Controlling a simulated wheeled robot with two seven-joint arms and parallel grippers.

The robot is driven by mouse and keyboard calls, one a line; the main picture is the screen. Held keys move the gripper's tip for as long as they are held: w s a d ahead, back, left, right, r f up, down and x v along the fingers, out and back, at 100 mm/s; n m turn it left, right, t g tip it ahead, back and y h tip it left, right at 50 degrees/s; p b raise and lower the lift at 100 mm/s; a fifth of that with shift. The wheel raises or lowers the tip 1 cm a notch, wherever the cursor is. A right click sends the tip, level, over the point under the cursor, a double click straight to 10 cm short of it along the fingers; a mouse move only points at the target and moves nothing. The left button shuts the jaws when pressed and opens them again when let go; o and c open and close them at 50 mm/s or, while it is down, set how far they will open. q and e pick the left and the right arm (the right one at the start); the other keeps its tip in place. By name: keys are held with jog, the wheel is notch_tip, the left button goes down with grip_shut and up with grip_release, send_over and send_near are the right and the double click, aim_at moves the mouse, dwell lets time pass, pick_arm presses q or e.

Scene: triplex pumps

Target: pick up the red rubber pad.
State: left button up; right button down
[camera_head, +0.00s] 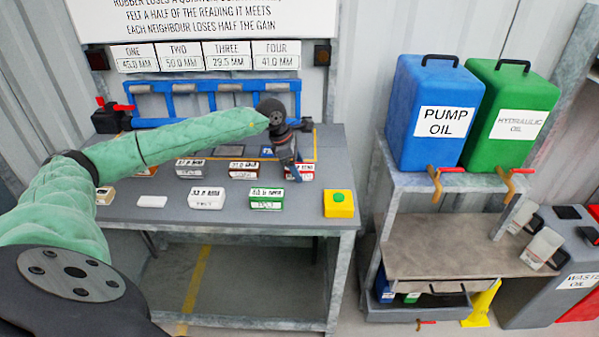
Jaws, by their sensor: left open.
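A red pad with a white label (303,174) lies on the grey bench at the back right of the rows of pads. My left gripper (292,175) is open and points down at this pad, with its fingers in front of part of it. I cannot tell whether the fingers touch it. A darker, brownish-red pad with a white label (243,169) lies to its left. My right gripper is not in view.
A green pad (266,199), white pads (206,198) and a grey-labelled pad (189,169) lie nearby on the bench (300,222). A yellow box with a green button (339,204) stands at the front right. A blue rack (205,98) stands behind. Blue (432,90) and green oil tanks stand right.

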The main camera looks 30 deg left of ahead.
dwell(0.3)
pick_arm(q)
jog(key=c, duration=1.1)
jog(key=shift+c, duration=0.2)
